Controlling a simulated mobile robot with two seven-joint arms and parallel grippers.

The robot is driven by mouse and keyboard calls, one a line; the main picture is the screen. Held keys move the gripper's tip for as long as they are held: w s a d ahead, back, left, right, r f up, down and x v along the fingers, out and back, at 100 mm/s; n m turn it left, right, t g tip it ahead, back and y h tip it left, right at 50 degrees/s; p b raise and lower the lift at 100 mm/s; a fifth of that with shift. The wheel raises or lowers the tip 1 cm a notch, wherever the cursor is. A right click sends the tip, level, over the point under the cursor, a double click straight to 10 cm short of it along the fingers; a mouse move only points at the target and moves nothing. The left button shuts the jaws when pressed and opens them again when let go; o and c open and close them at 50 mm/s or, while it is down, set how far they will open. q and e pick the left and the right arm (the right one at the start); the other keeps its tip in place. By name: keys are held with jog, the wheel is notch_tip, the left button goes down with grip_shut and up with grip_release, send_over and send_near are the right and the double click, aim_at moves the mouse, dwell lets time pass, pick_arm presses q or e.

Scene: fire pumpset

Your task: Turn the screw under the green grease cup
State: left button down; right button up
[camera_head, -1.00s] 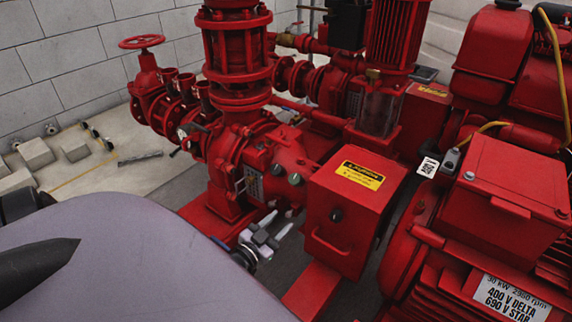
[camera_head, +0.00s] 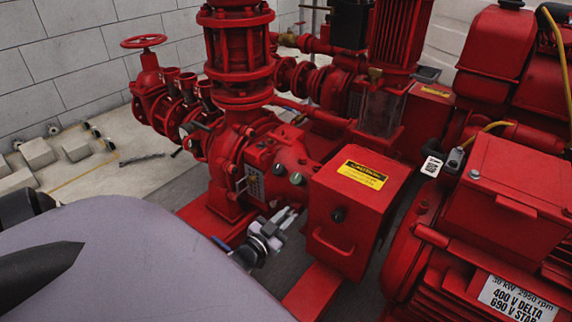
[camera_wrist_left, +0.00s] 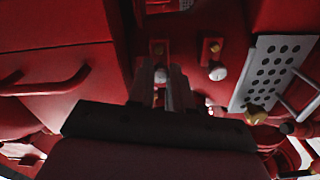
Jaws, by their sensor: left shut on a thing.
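A round cup with a faint green tint (camera_head: 296,178), likely the green grease cup, sits on the red pump housing left of the yellow-labelled box. My left gripper (camera_head: 288,214) is below it, with its fingers drawn close together. In the left wrist view, a small pale knob (camera_wrist_left: 160,75), apparently the screw, shows between the left gripper's fingertips (camera_wrist_left: 162,82). The fingers are shut on it. A similar pale knob (camera_wrist_left: 217,72) stands just to the right, free of the gripper. My right gripper is not in view.
The red box (camera_head: 357,208) with a handle stands close to the right of my left gripper. A perforated grey guard (camera_wrist_left: 272,70) is to the right in the wrist view. A large red motor (camera_head: 480,250) fills the right side.

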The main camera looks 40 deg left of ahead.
pick_arm(q)
jog(key=shift+n+p, duration=0.5)
jog(key=shift+n, duration=0.5)
jog(key=n+p, duration=0.1)
jog(key=n, duration=1.1)
jog(key=shift+f+n, duration=0.1)
jog(key=shift+n, duration=1.5)
jog(key=shift+n+b, duration=0.35)
jog(key=shift+n, duration=1.05)
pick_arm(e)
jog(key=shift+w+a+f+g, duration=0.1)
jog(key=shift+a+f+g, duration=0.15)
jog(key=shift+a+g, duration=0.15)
pick_arm(q)
jog(key=shift+n, duration=0.3)
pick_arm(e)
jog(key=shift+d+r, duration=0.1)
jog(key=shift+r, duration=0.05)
